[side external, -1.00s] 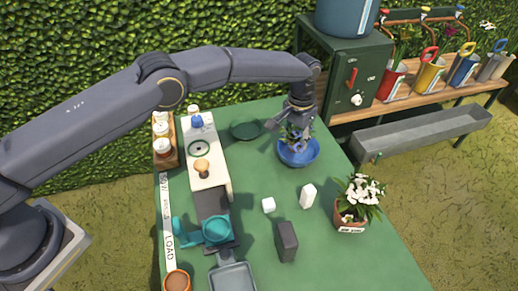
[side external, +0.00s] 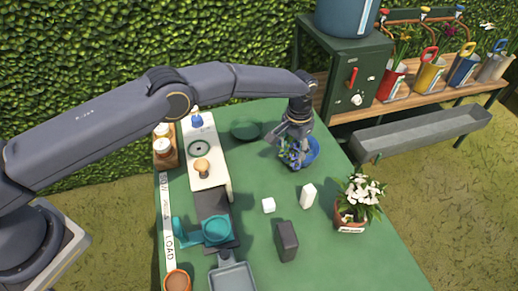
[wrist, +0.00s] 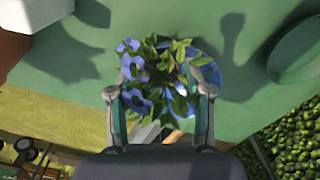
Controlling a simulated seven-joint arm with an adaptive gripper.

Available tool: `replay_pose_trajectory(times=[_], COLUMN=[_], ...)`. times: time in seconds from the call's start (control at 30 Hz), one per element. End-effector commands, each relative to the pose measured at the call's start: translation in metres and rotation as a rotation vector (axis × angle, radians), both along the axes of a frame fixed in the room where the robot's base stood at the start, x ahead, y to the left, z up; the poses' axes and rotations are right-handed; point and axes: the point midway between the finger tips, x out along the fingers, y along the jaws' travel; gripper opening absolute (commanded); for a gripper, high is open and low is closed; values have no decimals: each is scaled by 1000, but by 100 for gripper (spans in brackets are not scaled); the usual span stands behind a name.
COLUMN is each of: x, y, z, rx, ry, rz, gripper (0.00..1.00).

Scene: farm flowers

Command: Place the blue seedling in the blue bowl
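The blue seedling, with blue flowers and green leaves (wrist: 135,72), is between the two fingers of my gripper (wrist: 160,92) in the wrist view. My gripper (side external: 293,150) looks shut on it, though the leaves hide the contact. In the side view the seedling (side external: 291,157) is over the left part of the blue bowl (side external: 314,150), which is partly hidden behind my gripper. In the wrist view the bowl's rim (wrist: 212,62) shows behind the leaves. I cannot tell whether the seedling touches the bowl.
A dark green dish (side external: 245,130) lies left of the bowl on the green table (side external: 260,175). White blocks (side external: 308,196), a dark block (side external: 287,240) and a white-flowered pot (side external: 352,222) stand nearer the front. A cream device (side external: 208,175) stands at left.

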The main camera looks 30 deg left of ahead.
Motion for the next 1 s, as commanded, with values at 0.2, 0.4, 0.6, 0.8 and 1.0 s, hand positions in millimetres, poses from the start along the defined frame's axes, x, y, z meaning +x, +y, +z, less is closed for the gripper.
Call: replay_pose_trajectory(times=[0.2, 0.4, 0.6, 0.8, 1.0], x=[0, 0, 1, 1, 1], y=[0, 0, -1, 0, -1], z=[0, 1, 25, 72, 112], rx=[0, 0, -2, -2, -2], ry=[0, -1, -4, -3, -3], rz=[0, 0, 0, 0, 0], gripper=[66, 66, 66, 66, 66])
